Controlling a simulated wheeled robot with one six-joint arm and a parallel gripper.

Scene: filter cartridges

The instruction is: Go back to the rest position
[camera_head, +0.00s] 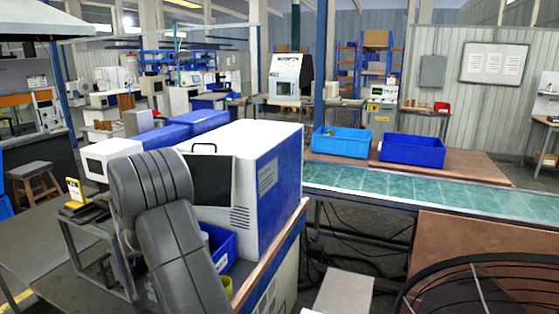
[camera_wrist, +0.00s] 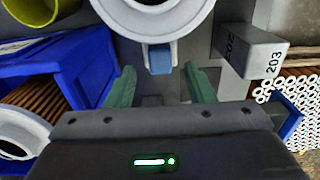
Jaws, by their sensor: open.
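My gripper (camera_wrist: 159,70) shows in the wrist view with its two green fingers spread apart and nothing between their tips. A white round flanged part (camera_wrist: 155,22), perhaps a filter cartridge, lies just beyond the fingers at the top edge, partly cut off. A small blue block (camera_wrist: 160,58) shows below it, in line with the gap between the fingers; I cannot tell if any finger touches it. Another white ring-shaped part (camera_wrist: 22,138) is at the lower left. In the head view my dark grey arm is over the bench, and the gripper is hidden behind it.
In the wrist view, a blue bin (camera_wrist: 75,62) with brown rods is left, a grey block marked 203 (camera_wrist: 258,54) right, near white tubes (camera_wrist: 300,88). In the head view, a white-and-blue machine (camera_head: 268,190) stands beside my arm; a green conveyor (camera_head: 430,195) runs right.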

